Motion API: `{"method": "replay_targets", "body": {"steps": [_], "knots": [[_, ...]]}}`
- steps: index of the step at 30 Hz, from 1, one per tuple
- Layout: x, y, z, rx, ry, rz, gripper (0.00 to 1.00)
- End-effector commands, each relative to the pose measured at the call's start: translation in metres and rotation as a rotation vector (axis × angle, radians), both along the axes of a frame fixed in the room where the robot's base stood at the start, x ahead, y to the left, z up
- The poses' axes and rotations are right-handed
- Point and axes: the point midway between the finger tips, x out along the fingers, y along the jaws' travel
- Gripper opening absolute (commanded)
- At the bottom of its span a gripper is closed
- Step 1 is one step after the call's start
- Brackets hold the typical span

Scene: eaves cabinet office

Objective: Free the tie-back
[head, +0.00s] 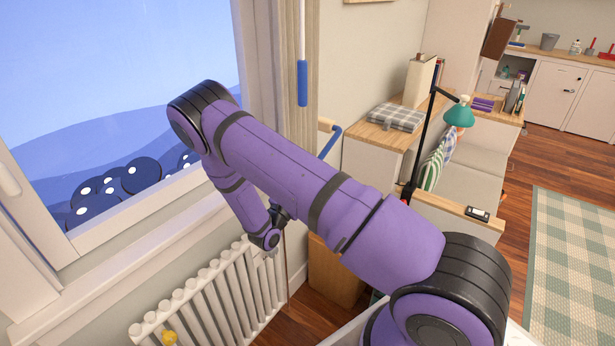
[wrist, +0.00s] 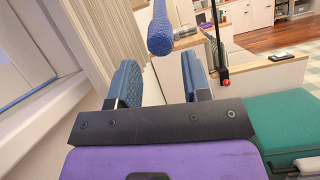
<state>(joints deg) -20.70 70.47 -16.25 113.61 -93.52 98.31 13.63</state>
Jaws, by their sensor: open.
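A curtain (head: 300,40) hangs in beige folds beside the window, and its folds also show in the wrist view (wrist: 110,35). A blue handle (head: 303,84) hangs on a thin white rod in front of it. A blue bent bar (head: 331,143) sticks out just right of the curtain's lower part; it may be the tie-back, but I cannot tell for sure. In the wrist view my gripper (wrist: 160,75) is open, with two blue padded fingers apart and nothing between them. A blue rounded rod end (wrist: 160,38) hangs beyond the fingertips. In the head view my arm hides the gripper.
A white radiator (head: 215,305) stands below the window sill (head: 130,260) at the left. The wooden floor and checked rug (head: 570,260) are clear.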

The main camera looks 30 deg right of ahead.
Motion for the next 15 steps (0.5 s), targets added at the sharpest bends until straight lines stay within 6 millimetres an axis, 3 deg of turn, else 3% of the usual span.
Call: {"method": "replay_targets", "body": {"steps": [6, 15], "knots": [[-0.008, 0.023, -0.011, 0.0, 0.0, 0.0, 0.44], [-0.01, 0.029, -0.013, 0.0, 0.0, -0.001, 0.44]]}}
